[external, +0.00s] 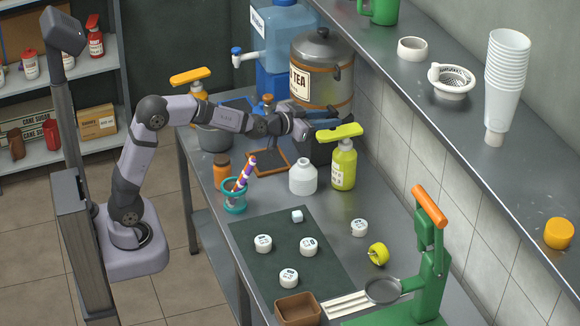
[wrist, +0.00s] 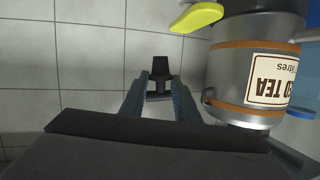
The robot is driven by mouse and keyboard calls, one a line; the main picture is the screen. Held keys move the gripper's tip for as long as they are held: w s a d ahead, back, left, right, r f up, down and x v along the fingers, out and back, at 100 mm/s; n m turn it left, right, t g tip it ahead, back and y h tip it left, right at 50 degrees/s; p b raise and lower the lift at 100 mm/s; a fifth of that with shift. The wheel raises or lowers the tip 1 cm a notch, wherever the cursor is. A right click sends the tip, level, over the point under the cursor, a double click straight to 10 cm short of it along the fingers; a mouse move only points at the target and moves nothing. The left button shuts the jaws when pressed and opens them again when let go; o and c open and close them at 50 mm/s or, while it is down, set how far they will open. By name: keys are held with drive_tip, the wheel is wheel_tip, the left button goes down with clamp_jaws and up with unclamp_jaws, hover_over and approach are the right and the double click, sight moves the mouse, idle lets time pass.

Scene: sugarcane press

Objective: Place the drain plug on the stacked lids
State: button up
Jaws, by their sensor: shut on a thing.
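My gripper (external: 338,119) is at the back of the steel table, above a dark box and in front of the tea urn. In the wrist view my gripper (wrist: 158,92) is shut on the drain plug (wrist: 161,69), a small dark tapered piece between the two blue-grey fingers. I cannot clearly make the plug out in the external view. Several round white lid-like pieces with printed labels lie apart at the front, such as one on the dark mat (external: 263,243) and one beside it (external: 359,228). I cannot make out a stack of lids for certain.
The tea urn (external: 321,70) stands close behind my gripper, and a yellow-green pump bottle (external: 343,165) stands to its right. A white jar (external: 303,177), a straw cup (external: 235,196) and the green press (external: 432,265) occupy the table. The wall shelf (external: 455,110) runs along the right.

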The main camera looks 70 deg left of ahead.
drive_tip(key=s+a+n+g+y, duration=0.2)
drive_tip(key=s+a+n+y, duration=0.1)
drive_tip(key=a, duration=0.6)
drive_tip(key=s+y, duration=0.1)
drive_tip(key=y, duration=0.1)
drive_tip(key=shift+s+a+n+y, duration=0.25)
drive_tip(key=shift+a+n+y, duration=0.05)
drive_tip(key=shift+n, duration=0.1)
drive_tip(key=shift+f, duration=0.15)
drive_tip(key=b, duration=0.1)
hover_over(300, 170)
wheel_tip(300, 170, down, 14)
drive_tip(key=shift+a, duration=0.1)
drive_tip(key=shift+f, duration=1.9)
drive_tip(key=shift+f, duration=0.15)
